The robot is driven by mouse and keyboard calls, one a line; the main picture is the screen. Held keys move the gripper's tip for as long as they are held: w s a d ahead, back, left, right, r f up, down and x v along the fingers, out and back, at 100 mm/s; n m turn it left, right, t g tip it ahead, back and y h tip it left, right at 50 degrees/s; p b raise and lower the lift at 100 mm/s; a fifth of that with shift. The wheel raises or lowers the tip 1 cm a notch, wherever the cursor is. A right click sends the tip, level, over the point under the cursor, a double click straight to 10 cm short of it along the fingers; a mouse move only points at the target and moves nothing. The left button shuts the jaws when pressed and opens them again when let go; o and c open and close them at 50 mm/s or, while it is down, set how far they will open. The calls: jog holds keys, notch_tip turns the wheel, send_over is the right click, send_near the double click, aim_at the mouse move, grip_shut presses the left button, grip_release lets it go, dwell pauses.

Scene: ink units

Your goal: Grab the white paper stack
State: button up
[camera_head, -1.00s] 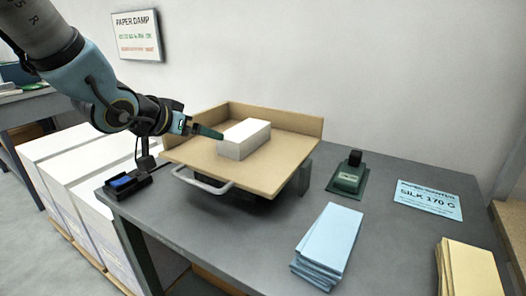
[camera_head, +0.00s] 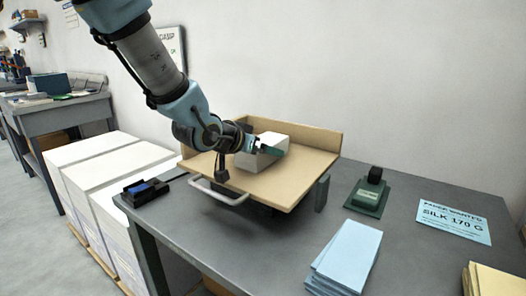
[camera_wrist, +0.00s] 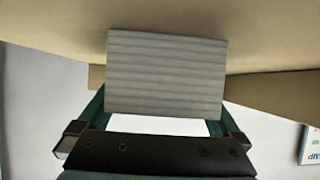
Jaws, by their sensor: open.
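The white paper stack (camera_head: 258,160) is a small white block lying on a tan wooden tray (camera_head: 300,178) with raised back and side edges. My gripper (camera_head: 268,151) is at the stack, with a green finger along its near side. In the wrist view, the stack's grey, layered end face (camera_wrist: 166,72) and a bright white face (camera_wrist: 158,126) lie between my two green fingers, which are open. Contact between fingers and paper cannot be made out. My wrist hides part of the stack's left end in the head view.
The tray has a metal handle (camera_head: 218,193) at its front. A blue paper stack (camera_head: 345,257), a green device (camera_head: 368,193) and a blue sign (camera_head: 453,220) are on the grey table. A black box with a blue top (camera_head: 146,191) sits at the left corner.

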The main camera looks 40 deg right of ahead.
jog(key=shift+w+d+f, duration=0.1)
jog(key=shift+d+f, duration=0.1)
jog(key=shift+d, duration=0.1)
jog(key=shift+c, duration=0.2)
